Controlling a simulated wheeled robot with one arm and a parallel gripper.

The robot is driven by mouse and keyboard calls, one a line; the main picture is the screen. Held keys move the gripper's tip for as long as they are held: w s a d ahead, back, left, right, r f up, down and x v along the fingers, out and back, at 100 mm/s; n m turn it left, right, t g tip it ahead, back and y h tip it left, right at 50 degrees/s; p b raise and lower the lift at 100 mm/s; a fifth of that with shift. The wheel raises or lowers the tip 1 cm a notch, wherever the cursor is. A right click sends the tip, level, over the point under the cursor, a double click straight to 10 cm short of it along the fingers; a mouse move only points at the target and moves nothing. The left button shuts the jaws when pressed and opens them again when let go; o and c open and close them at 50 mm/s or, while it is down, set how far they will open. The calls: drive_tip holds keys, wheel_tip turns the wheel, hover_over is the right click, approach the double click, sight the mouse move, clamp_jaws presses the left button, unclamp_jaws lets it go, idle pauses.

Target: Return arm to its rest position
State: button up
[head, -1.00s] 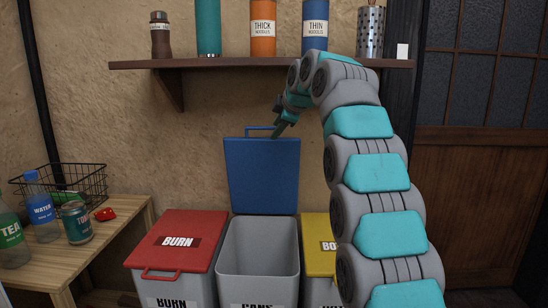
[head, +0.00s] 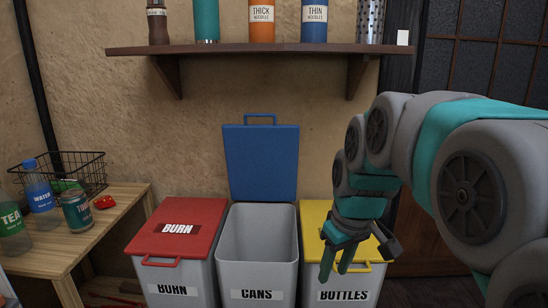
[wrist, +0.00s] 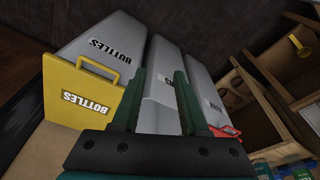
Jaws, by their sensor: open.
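My gripper (head: 338,262) hangs in front of the yellow-lidded bottles bin (head: 348,285) in the head view, fingers apart and pointing down. Its fingers (wrist: 158,95) also show in the wrist view, spread with nothing between them. My arm reaches in from the right side of the head view, bent, and hides part of the yellow lid. The gripper looks apart from the bin.
The cans bin (head: 258,250) stands open, its blue lid (head: 261,165) upright. The burn bin (head: 180,235) is closed. A wooden table (head: 90,245) at left holds bottles, a can and a wire basket (head: 80,172). A shelf (head: 260,48) spans the wall above.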

drive_tip(key=s+d+f+m+g, duration=0.1)
drive_tip(key=s+f, duration=0.3)
drive_tip(key=s, duration=0.4)
drive_tip(key=s+d+f+m+g, duration=0.1)
drive_tip(key=s+f, duration=0.3)
drive_tip(key=s, duration=0.4)
drive_tip(key=s+d+f+m+g+h, duration=0.1)
drive_tip(key=s+f+m, duration=0.2)
drive_tip(key=s, duration=0.5)
drive_tip(key=shift+s+d+f+g, duration=0.15)
drive_tip(key=shift+d+f+g, duration=0.2)
drive_tip(key=shift+f, duration=0.4)
